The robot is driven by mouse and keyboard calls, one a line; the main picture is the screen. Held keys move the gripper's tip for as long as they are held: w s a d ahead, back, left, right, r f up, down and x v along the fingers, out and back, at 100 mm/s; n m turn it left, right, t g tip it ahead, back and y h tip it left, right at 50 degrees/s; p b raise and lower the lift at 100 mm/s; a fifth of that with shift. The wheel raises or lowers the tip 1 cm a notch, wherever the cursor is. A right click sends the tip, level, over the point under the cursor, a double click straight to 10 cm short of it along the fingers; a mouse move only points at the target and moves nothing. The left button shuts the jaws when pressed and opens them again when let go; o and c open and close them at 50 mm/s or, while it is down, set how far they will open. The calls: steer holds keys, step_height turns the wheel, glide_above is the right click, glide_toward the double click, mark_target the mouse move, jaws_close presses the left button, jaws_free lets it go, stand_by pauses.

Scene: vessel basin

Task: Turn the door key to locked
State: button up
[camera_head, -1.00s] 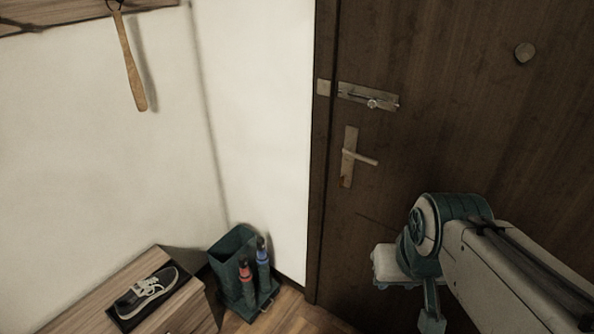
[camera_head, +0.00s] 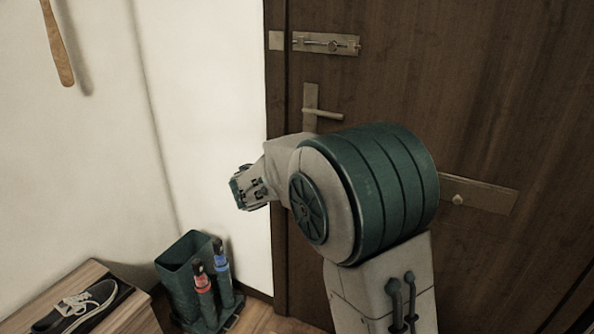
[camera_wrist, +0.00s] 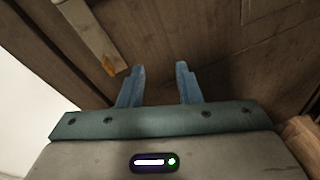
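The dark wooden door (camera_head: 420,80) carries a metal handle plate (camera_head: 310,95) with a lever handle (camera_head: 325,114). My arm hides the plate's lower part in the head view. In the wrist view the handle plate (camera_wrist: 88,32) lies at upper left, with a small orange-brown piece (camera_wrist: 108,67) at its lower end. I cannot tell whether that piece is the key or which way it is turned. My gripper (camera_wrist: 160,68) is open and empty, its blue fingers apart, with the plate end up and left of them. The hand also shows in the head view, left of my arm.
A slide bolt (camera_head: 326,44) sits above the handle. A lower plate with a knob (camera_head: 490,196) is on the door to the right. A bin with umbrellas (camera_head: 183,262) and a bench with a shoe (camera_head: 80,307) stand at lower left.

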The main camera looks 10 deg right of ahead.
steer(key=w+a+f+n+t+b, duration=0.2)
steer(key=w+a+f+n+t, duration=0.15)
steer(key=w+a+n, duration=0.2)
steer(key=shift+t+y, duration=0.25)
steer(key=shift+y, duration=0.15)
steer(key=x, duration=1.3)
steer(key=shift+w+a+r, duration=0.1)
steer(key=shift+w+a, duration=0.15)
jaws_close()
